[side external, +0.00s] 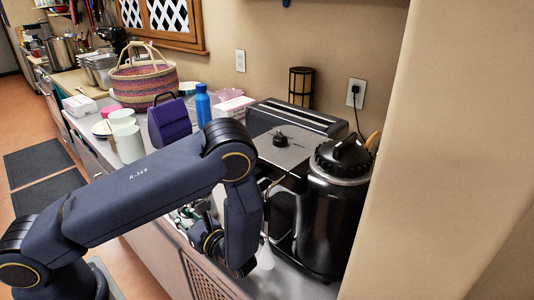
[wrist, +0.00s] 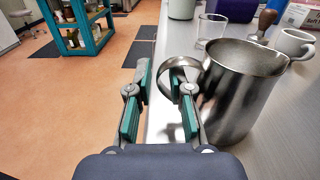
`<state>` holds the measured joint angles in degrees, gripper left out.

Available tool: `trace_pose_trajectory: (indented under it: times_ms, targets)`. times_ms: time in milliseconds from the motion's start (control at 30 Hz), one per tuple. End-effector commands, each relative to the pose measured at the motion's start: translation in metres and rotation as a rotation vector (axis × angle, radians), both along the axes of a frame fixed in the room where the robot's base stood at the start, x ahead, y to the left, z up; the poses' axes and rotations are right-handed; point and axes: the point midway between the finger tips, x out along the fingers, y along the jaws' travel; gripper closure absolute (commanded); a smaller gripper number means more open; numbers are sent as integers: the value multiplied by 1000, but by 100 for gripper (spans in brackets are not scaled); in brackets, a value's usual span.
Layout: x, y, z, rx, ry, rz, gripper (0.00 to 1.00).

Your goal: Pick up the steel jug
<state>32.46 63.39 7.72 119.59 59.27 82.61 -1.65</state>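The steel jug (wrist: 238,90) stands upright on the counter at the right in the wrist view, with its loop handle (wrist: 170,65) turned left towards my fingers. My gripper (wrist: 160,84) is open, with its two green-padded fingers apart. The right finger is close to the jug's handle and overlaps it in the picture; I cannot tell whether it touches. The left finger is clear of the handle, over the counter's edge side. In the side external view my arm hides most of the gripper, and I cannot make out the jug for certain.
Behind the jug are a clear glass (wrist: 211,28), a wooden-handled tamper (wrist: 264,24) and a white mug (wrist: 293,43). A black grinder-like appliance (side external: 333,215) and a coffee machine (side external: 290,128) stand right of my arm. The floor (wrist: 60,110) lies left of the counter.

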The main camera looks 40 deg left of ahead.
Motion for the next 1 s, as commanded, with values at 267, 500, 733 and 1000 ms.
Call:
trace_pose_trajectory:
  times_ms: [267,500,733,1000]
  targets:
    - [0,1,0,0,0,0,87]
    - [0,1,0,0,0,0,100]
    - [0,1,0,0,0,0,100]
    - [0,1,0,1,1,0,100]
